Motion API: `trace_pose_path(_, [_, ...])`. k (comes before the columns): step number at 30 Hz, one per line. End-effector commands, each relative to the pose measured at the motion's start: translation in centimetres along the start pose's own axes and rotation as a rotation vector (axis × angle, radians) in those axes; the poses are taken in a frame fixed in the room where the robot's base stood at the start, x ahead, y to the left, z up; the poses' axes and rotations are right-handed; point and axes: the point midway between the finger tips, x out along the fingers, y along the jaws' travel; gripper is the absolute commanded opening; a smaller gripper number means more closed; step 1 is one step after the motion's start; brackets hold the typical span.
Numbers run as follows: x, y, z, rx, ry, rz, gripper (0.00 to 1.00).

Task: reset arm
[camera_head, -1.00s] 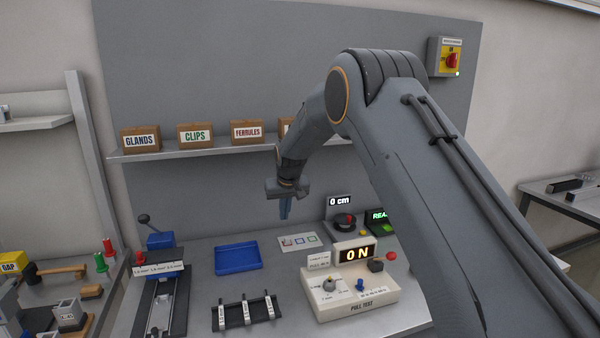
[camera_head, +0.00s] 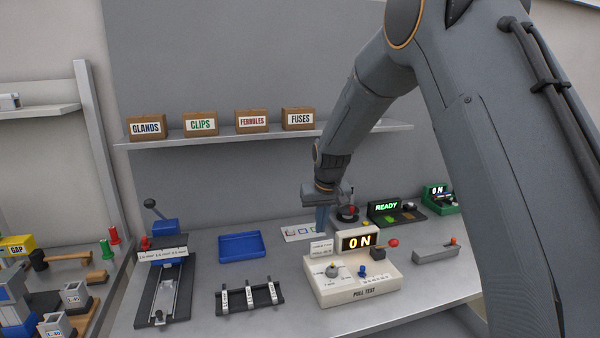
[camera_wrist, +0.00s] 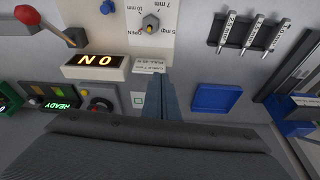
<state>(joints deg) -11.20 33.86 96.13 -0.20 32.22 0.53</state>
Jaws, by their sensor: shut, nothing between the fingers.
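My gripper (camera_head: 322,218) is above the back of the workbench, behind the pull test box (camera_head: 352,287), pointing down. Its blue-grey fingers are together with nothing between them. In the wrist view the shut fingers (camera_wrist: 162,98) show at the middle, over the bench near the white card. My arm comes in from the upper right and hides part of the bench and wall.
A blue tray (camera_head: 241,247), a rack of several tools (camera_head: 250,298) and a slide fixture (camera_head: 164,290) stand left of the pull test box. READY (camera_head: 386,208) and green (camera_head: 440,198) devices stand right. A shelf (camera_head: 270,136) with labelled boxes runs behind. Bare bench lies between.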

Motion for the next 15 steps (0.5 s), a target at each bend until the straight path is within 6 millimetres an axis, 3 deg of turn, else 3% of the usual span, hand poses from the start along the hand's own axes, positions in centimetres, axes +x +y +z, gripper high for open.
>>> trace_pose_path(7, [-1.5,4.9,13.3,0.079,-0.077,0.022,0.00])
trace_pose_path(12, [-2.2,6.7,23.7,0.132,-0.130,0.032,0.00])
trace_pose_path(15, [-2.4,7.1,28.8,0.156,-0.156,0.036,0.00])
